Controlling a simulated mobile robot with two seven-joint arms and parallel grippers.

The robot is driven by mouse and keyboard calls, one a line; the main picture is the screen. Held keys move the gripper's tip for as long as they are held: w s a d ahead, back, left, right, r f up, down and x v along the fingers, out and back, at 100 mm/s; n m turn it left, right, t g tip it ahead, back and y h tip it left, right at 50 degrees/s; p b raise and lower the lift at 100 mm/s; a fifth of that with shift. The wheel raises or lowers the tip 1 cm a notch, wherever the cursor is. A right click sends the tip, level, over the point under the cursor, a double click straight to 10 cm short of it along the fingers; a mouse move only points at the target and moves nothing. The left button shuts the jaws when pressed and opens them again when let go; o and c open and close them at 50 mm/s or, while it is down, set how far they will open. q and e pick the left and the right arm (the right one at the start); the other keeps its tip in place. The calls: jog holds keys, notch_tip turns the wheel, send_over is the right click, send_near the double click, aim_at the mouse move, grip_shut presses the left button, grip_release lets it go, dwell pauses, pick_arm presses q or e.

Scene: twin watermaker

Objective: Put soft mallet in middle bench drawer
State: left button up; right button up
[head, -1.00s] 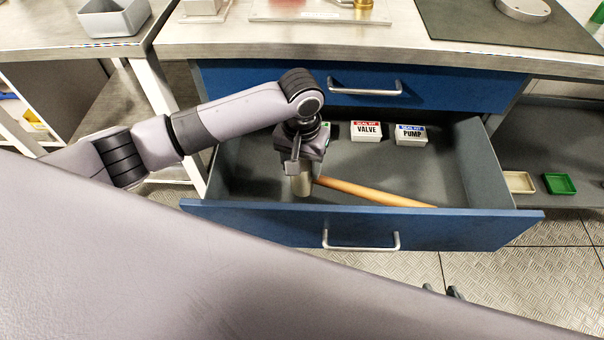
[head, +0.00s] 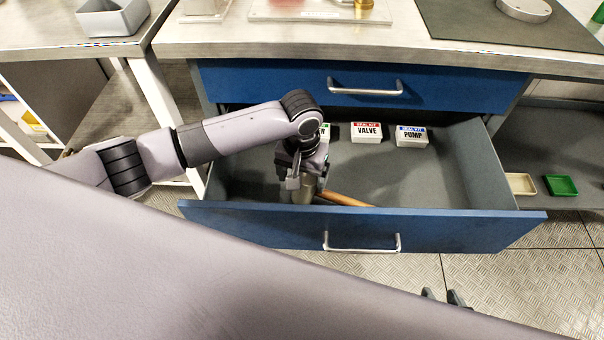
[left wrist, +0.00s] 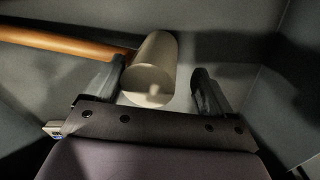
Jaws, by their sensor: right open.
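The soft mallet has a pale cylindrical head and a wooden handle (head: 345,200). It is inside the open middle bench drawer (head: 440,223), near the left end behind the drawer front, which hides part of the handle. In the left wrist view the mallet head (left wrist: 150,80) sits between the fingers of my left gripper (left wrist: 158,92), close to the left finger, with a gap to the right finger. My left gripper (head: 303,185) is low in the drawer and open. My right gripper (head: 442,295) shows only dark fingertips below the drawer, apart and empty.
White seal kit boxes, valve (head: 366,132) and pump (head: 411,136), stand at the back of the drawer. A closed blue drawer (head: 450,88) is above. The drawer's right floor is clear. Small trays (head: 561,185) lie on the shelf at right.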

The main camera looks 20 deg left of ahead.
pick_arm(q)
jog(key=shift+a, duration=0.1)
notch_tip(320, 180, up, 12)
jog(key=p, duration=0.2)
jog(key=shift+s+r+p, duration=0.15)
jog(key=shift+s+p, duration=0.05)
jog(key=shift+p, duration=0.15)
dwell(0.4)
